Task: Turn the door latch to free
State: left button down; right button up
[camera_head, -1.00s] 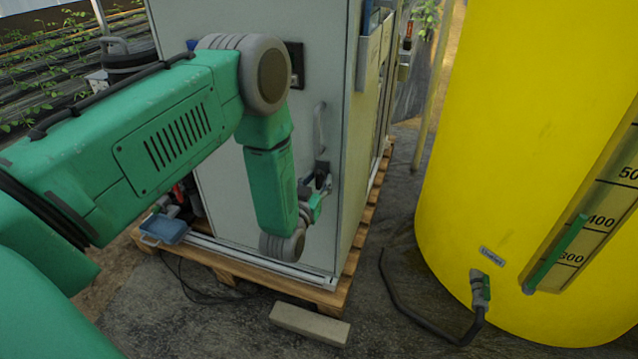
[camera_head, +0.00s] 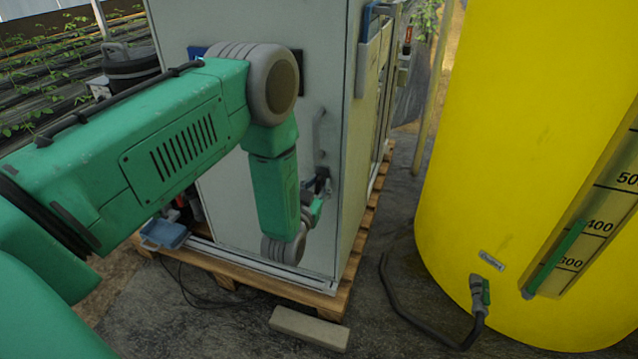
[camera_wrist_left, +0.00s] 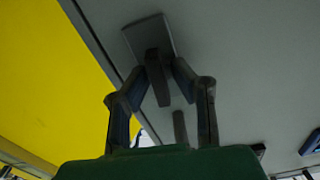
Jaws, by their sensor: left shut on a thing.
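The door latch shows in the left wrist view as a grey plate (camera_wrist_left: 140,35) with a dark lever (camera_wrist_left: 159,85) on the pale cabinet door. My left gripper (camera_wrist_left: 165,68) is shut on this lever, one finger on each side of it. In the head view my left gripper (camera_head: 322,182) is small and partly hidden by its own wrist, close to the door's right edge. The latch lever is hard to make out there. My right gripper is in neither view.
The pale cabinet (camera_head: 225,190) stands on a wooden pallet (camera_head: 345,290). A grey upright bar (camera_head: 318,128) is on the door above the gripper. A yellow tank (camera_head: 500,150) with a black hose (camera_head: 400,308) stands at right. A loose block (camera_head: 308,328) lies on the floor.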

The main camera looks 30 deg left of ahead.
pick_arm(q)
jog(key=m+p, duration=0.1)
jog(key=m, duration=0.3)
jog(key=shift+d+p, duration=0.15)
jog(key=shift+p, duration=0.25)
jog(key=m, duration=0.4)
jog(key=shift+d+f+m+p, duration=0.1)
jog(key=shift+f+m+p, duration=0.05)
jog(key=shift+m+p, duration=0.25)
jog(key=m, duration=0.3)
jog(key=shift+f+m, duration=0.15)
jog(key=shift+m, duration=0.15)
jog(key=m, duration=0.4)
jog(key=shift+d+f+b, duration=0.1)
jog(key=shift+f+b, duration=0.05)
jog(key=shift+b, duration=0.25)
jog(key=shift+m, duration=0.3)
jog(key=c, duration=1.6)
grip_release()
